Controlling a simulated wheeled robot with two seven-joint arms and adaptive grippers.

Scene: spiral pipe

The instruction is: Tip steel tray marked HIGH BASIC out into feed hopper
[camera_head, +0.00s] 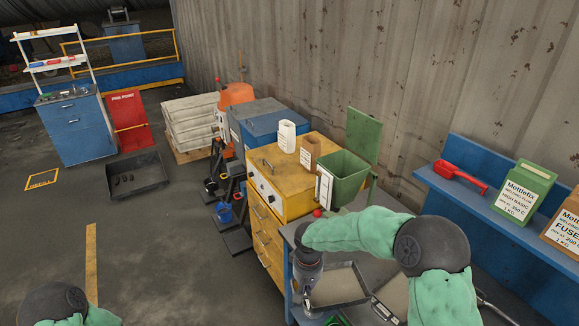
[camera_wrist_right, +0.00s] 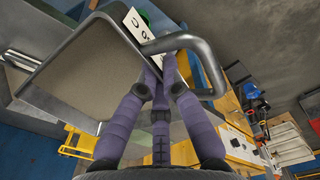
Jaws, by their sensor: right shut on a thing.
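A shallow steel tray (camera_head: 337,286) with grey-brown powder in it is at the front of the bench in the head view. It fills the upper left of the right wrist view (camera_wrist_right: 90,70), with a white label, only partly readable, near its handle (camera_wrist_right: 185,42). My right gripper (camera_wrist_right: 165,65) has its purple fingers closed around this handle; in the head view it (camera_head: 304,290) is at the tray's left side. I cannot tell whether the tray is lifted. A green open-topped hopper (camera_head: 345,178) with a white label stands beyond the bench. My left gripper is out of view.
A second tray (camera_head: 392,298) with a label lies right of the held one, partly behind my arm. A yellow drawer cabinet (camera_head: 268,190) stands left of the hopper. A blue shelf (camera_head: 470,205) along the wall bears a red scoop (camera_head: 460,177) and a green Mottlefix box (camera_head: 525,192).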

